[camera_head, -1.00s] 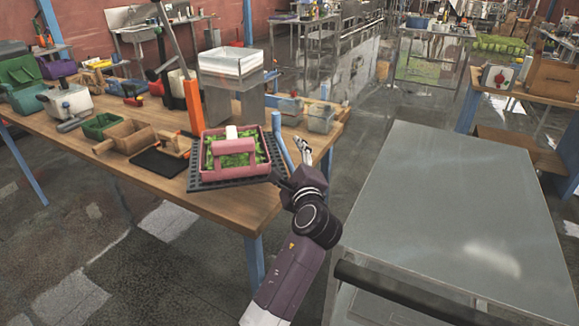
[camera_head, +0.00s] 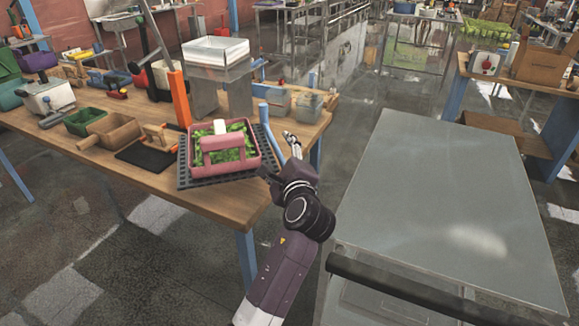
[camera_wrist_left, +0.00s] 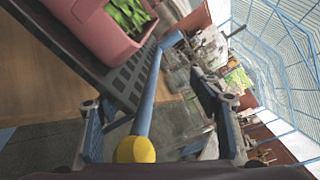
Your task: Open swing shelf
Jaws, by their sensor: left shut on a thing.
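A black perforated shelf (camera_head: 188,177) sits at the table's near right corner. It carries a pink basket (camera_head: 224,160) with green contents; both also show at the upper left of the left wrist view. A blue bar (camera_wrist_left: 147,102) with a yellow rounded end (camera_wrist_left: 135,150) runs along the shelf's side. In the head view a blue bar (camera_head: 266,124) stands by the shelf's right edge. My left gripper (camera_head: 280,158) is at that edge, shut on the blue bar, which passes between its fingers in the wrist view. The head view hides the contact. My right gripper is out of view.
The wooden table (camera_head: 135,192) holds bins, an orange post (camera_head: 180,97) and a white tray (camera_head: 216,49) on a metal stand. A grey flat-topped cart (camera_head: 435,190) stands close to the right of my left arm. Open floor lies front left.

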